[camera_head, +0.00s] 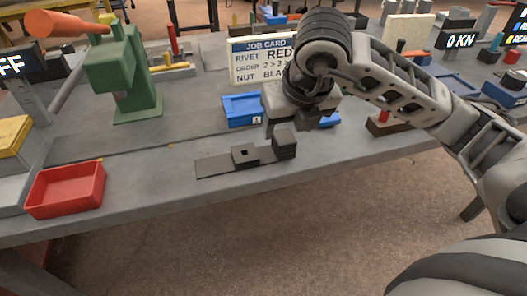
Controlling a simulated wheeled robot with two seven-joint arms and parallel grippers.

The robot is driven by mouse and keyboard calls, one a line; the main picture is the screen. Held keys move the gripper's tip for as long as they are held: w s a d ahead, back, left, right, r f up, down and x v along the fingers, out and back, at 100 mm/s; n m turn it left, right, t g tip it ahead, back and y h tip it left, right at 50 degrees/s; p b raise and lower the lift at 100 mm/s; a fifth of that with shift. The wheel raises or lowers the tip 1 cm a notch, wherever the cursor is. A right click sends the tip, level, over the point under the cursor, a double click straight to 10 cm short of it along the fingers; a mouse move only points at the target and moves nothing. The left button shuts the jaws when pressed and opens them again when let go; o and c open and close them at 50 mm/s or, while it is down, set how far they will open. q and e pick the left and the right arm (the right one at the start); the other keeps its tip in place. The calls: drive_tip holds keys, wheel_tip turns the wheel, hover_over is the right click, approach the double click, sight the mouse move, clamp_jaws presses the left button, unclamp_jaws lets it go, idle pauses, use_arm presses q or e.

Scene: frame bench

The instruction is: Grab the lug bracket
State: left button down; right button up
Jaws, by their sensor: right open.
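The lug bracket appears to be the dark grey piece lying near the front edge of the bench. It has a flat plate (213,166), a small block with a square hole, and a taller block (285,146) at its right end. My right gripper (284,124) is open and empty, pointing down just above and behind the taller block. One finger shows left of that block; the other is hard to make out. Whether the gripper touches the bracket cannot be told. My left gripper is not in view.
A red tray (65,190) sits at the bench's front left. A green press (125,70) stands behind it. A blue bin (241,110) and a job card sign (258,60) are close behind the gripper. The bench (140,200) is clear between the tray and bracket.

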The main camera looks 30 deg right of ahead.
sight(285, 138)
drive_tip(key=shift+x, duration=2.75)
drive_tip(key=shift+s, duration=0.15)
drive_tip(key=c, duration=1.3)
clamp_jaws()
drive_tip(key=shift+r, duration=0.15)
